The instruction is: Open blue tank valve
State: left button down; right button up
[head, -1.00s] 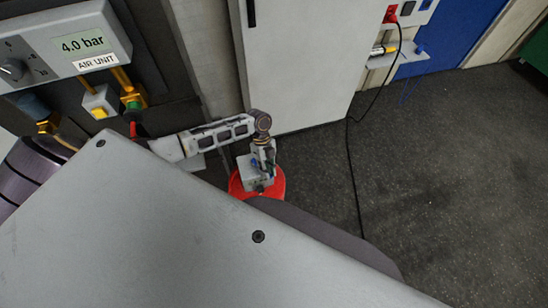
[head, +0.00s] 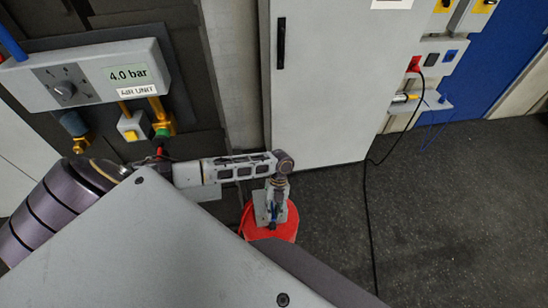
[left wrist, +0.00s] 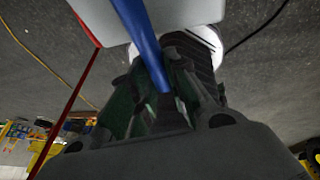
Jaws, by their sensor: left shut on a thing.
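My left gripper (head: 272,212) is at the end of the grey arm in the head view, pointing down over a red round container (head: 284,229). In the left wrist view its fingers (left wrist: 165,100) are closed on a long blue bar (left wrist: 148,45). The bar runs up between the fingers and past a pale grey block (left wrist: 185,12). The bar's far end is out of the frame. I cannot tell whether this bar is the blue tank valve's handle. No tank is plain to see in the head view. My right gripper is out of view.
An air unit (head: 85,75) reading 4.0 bar, with a knob and brass fittings, hangs at the left. A grey cabinet (head: 330,90) stands behind my arm. A black cable (head: 366,210) hangs to the dark floor (head: 455,220), which is open at the right.

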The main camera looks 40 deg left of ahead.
pick_arm(q)
jog(key=c, duration=1.4)
grip_release()
jog(key=shift+o, duration=0.2)
jog(key=v, duration=1.2)
jog(key=shift+s, duration=0.1)
